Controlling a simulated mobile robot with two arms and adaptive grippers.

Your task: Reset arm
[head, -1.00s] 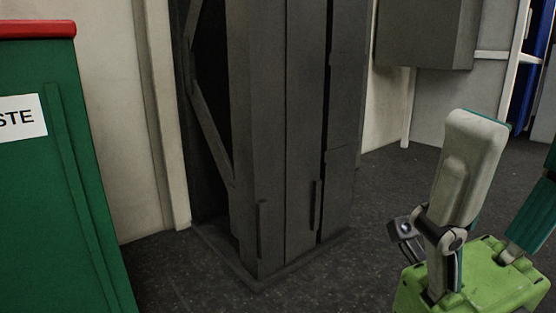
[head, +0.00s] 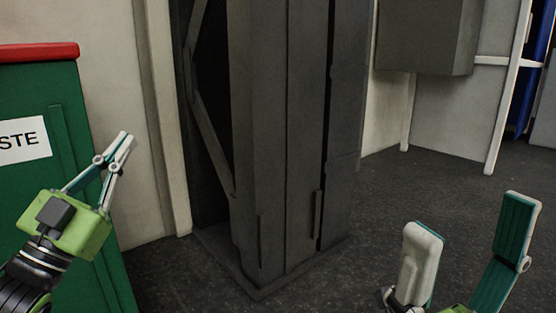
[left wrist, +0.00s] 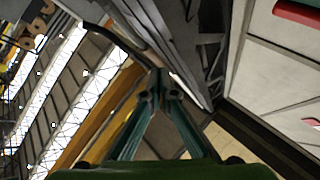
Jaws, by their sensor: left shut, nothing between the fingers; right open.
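My left gripper (head: 124,143) is at the left of the head view, in front of the green waste bin and pointing up to the right. Its fingers are shut with nothing between them. In the left wrist view the same gripper (left wrist: 158,75) shows its two teal fingers meeting at the tips, pointing up towards the ceiling. My right gripper (head: 475,225) is at the lower right of the head view, with its two fingers wide apart and empty. Its base is cut off by the bottom edge.
A green waste bin (head: 88,230) with a red lid (head: 35,52) stands at the left. A dark steel column (head: 275,150) stands in the middle. A grey box (head: 425,38) hangs on the wall behind. Dark floor (head: 400,190) is clear right of the column.

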